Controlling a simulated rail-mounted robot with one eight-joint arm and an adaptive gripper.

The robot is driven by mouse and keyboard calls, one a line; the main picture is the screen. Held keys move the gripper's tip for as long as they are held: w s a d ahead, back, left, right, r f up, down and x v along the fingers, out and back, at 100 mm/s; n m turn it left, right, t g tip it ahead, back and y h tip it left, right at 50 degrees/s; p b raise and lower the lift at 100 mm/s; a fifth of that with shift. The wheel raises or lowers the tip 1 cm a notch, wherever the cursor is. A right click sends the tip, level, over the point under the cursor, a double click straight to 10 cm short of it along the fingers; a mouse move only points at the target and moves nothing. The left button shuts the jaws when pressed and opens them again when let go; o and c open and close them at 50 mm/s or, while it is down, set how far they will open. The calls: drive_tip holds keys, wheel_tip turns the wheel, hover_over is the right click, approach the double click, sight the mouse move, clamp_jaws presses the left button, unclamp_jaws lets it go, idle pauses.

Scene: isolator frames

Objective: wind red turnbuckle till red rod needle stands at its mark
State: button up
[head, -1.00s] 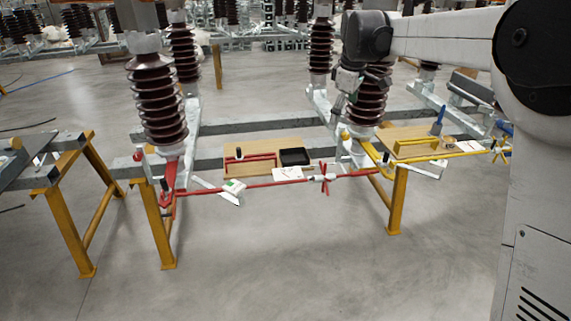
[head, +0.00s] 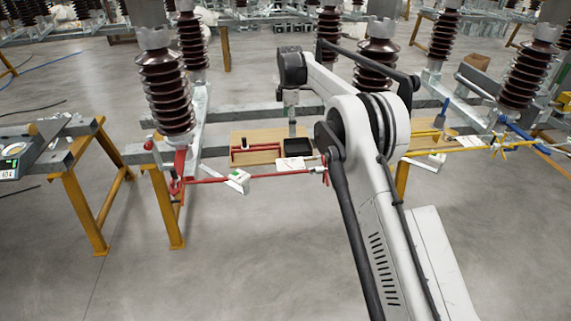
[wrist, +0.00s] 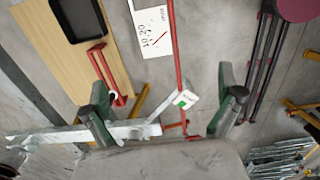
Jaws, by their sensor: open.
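The red rod (head: 275,176) runs level along the front of the frame; it also shows in the wrist view (wrist: 176,50), running between my fingers. The red turnbuckle (head: 325,171) is at the rod's right end in the head view, partly hidden by my arm; I cannot pick it out in the wrist view. A white card (head: 290,163) lies behind the rod. In the wrist view this card (wrist: 153,30) shows figures and a thin red line, perhaps the needle; its mark is unclear. My gripper (wrist: 166,95) is open and empty above the rod.
A white box with a green display (wrist: 186,98) is at the rod. A wooden board (head: 240,158) with a black tray (head: 298,149) lies behind it. A brown insulator (head: 165,95) stands at left. Yellow legs (head: 160,205) stand below; the floor in front is clear.

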wheel_tip(320, 180, down, 10)
drive_tip(key=b, duration=0.3)
drive_tip(key=shift+f, duration=0.15)
idle(0.6)
wheel_tip(320, 180, up, 10)
drive_tip(key=p, duration=0.3)
